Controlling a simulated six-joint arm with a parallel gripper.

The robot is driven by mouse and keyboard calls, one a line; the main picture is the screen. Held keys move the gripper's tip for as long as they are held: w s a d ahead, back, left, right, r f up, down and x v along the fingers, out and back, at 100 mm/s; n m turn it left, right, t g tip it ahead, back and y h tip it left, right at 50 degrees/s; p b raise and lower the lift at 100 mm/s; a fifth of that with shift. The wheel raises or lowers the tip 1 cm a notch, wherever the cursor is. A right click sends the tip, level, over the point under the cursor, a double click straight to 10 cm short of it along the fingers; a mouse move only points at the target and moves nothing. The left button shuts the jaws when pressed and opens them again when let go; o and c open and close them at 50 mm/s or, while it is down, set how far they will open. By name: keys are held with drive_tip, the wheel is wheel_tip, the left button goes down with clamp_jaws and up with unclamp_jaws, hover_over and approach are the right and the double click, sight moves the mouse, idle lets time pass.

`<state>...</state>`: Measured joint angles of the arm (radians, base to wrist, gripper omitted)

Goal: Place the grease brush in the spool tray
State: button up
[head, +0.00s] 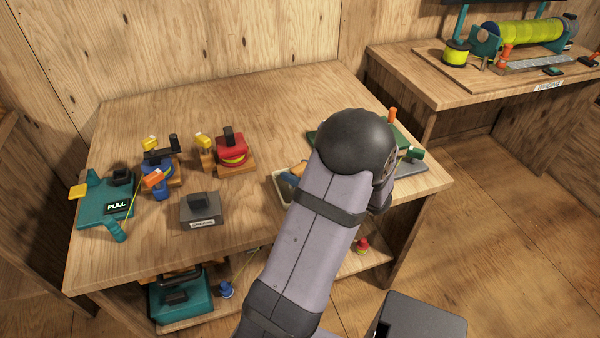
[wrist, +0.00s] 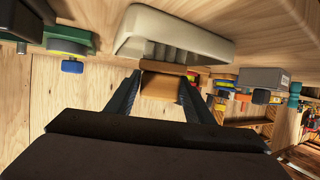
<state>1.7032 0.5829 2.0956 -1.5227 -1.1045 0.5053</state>
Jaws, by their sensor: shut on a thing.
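My gripper (wrist: 162,82) shows in the wrist view, with its two dark fingers shut on a tan, wood-coloured block, which I take to be the grease brush (wrist: 160,86). The brush's far end cannot be made out. A beige tray with ribs inside, which I take to be the spool tray (wrist: 205,42), is just beyond the fingertips. I cannot tell whether the brush touches it. In the head view only the left edge of the tray (head: 281,188) shows beside my arm, which hides the gripper.
Left of the tray stand a grey block with a label (head: 201,208), a red reel on a wooden base (head: 231,152), a blue reel (head: 158,172) and a teal PULL board (head: 105,215). A green board (head: 402,140) lies behind my arm. Bare table lies between the grey block and tray.

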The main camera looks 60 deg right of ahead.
drive_tip(key=shift+f, duration=0.25)
drive_tip(key=o, duration=1)
drive_tip(key=shift+o, duration=0.2)
drive_tip(key=shift+r, duration=0.15)
drive_tip(key=shift+v, duration=3.8)
